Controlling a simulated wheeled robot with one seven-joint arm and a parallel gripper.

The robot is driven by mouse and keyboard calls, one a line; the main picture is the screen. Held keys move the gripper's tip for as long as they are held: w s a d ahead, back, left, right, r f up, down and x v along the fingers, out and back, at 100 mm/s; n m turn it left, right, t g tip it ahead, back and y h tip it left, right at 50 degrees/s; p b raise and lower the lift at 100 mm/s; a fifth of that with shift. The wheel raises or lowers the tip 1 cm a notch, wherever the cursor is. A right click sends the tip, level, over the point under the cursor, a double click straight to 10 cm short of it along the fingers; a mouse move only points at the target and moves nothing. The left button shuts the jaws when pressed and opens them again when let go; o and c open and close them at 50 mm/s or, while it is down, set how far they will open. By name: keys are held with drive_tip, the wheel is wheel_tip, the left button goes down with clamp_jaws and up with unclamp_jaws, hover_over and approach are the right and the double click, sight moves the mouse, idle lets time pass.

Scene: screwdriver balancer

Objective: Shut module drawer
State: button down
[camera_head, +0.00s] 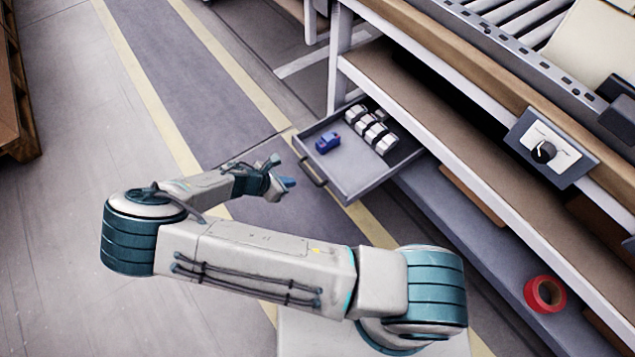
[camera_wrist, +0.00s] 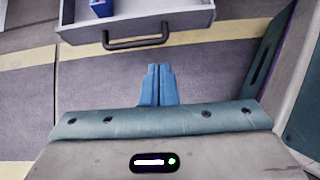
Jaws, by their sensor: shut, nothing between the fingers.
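The module drawer (camera_head: 352,170) is pulled out from under the workbench in the head view. It holds a blue module (camera_head: 327,143) near its front and several white-and-grey modules (camera_head: 371,129) farther in. Its dark handle (camera_head: 312,171) is on the front panel facing my arm. In the wrist view the drawer front (camera_wrist: 190,23) and handle (camera_wrist: 137,38) are at the top. My gripper (camera_head: 287,183) is in front of the handle, apart from it. Its blue fingers (camera_wrist: 158,84) are together and empty, pointing toward the drawer front.
The workbench (camera_head: 480,160) stands on the right with a lower shelf. A red tape roll (camera_head: 545,294) lies on the shelf. A control box with a dark knob (camera_head: 543,151) hangs on the bench edge. The striped floor (camera_head: 190,70) left of the drawer is clear.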

sight(325, 176)
drive_tip(key=b+x, duration=0.2)
drive_tip(key=x, duration=0.3)
drive_tip(key=b+x, duration=0.2)
drive_tip(key=x, duration=0.4)
drive_tip(key=shift+a+f, duration=0.2)
drive_tip(key=shift+f, duration=0.1)
drive_tip(key=shift+w+d+r+b, duration=0.15)
drive_tip(key=shift+w+d+b, duration=0.1)
drive_tip(key=shift+w+d, duration=0.4)
drive_tip(key=shift+w+d+r+b, duration=0.15)
drive_tip(key=shift+w+d+b, duration=0.2)
drive_tip(key=shift+d, duration=0.5)
